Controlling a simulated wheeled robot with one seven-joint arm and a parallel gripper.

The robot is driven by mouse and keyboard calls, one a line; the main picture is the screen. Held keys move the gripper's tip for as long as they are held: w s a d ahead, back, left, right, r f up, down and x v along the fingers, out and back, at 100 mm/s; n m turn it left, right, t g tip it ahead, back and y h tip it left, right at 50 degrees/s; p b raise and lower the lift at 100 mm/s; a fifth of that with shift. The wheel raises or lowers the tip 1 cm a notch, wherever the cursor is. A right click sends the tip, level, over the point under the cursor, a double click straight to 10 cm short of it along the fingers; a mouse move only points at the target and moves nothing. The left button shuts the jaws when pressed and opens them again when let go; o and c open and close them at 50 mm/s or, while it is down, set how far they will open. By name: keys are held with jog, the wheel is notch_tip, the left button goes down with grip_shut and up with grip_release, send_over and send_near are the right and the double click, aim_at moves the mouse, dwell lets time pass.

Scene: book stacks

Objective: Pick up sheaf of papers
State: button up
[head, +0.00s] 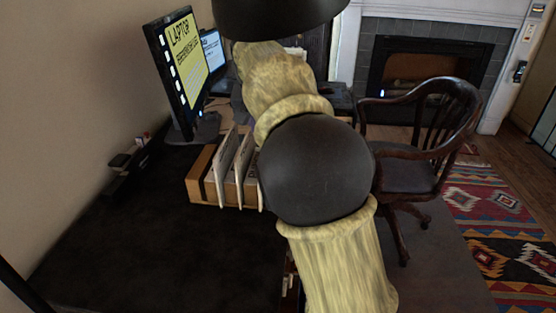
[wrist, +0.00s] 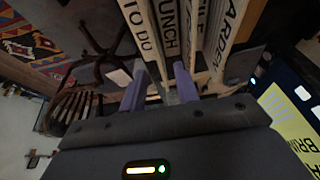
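Several pale upright sheaves or folders stand in a wooden rack (head: 208,188) on the desk; in the head view, two pale sheaves (head: 228,165) show left of my arm. The wrist view shows their labelled edges up close: "TO DO" (wrist: 138,25), one ending in "UNCH" (wrist: 167,28), a partly hidden one and "GARDEN" (wrist: 228,35). I cannot tell which is the task's sheaf. My gripper (wrist: 159,68) has its two purple fingers spread apart near the "TO DO" and "UNCH" edges. I cannot tell if it touches them. My arm hides it in the head view.
A dark desk (head: 180,245) has free room at the front left. A monitor (head: 185,65) stands behind the rack, with a small dark organizer (head: 130,165) by the wall. A wooden chair (head: 430,140) stands right, before a fireplace (head: 425,75); a patterned rug (head: 500,220) lies on the floor.

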jog(key=shift+s, duration=0.2)
jog(key=shift+f, duration=0.1)
jog(key=shift+b+x, duration=0.5)
jog(key=shift+x, duration=0.65)
jog(key=shift+f, duration=0.1)
jog(key=b+x, duration=0.1)
jog(key=x, duration=0.1)
jog(key=b+x, duration=0.1)
jog(key=x, duration=0.2)
jog(key=shift+s+f+b, duration=0.1)
jog(key=shift+s+b, duration=0.1)
jog(key=shift+b, duration=0.15)
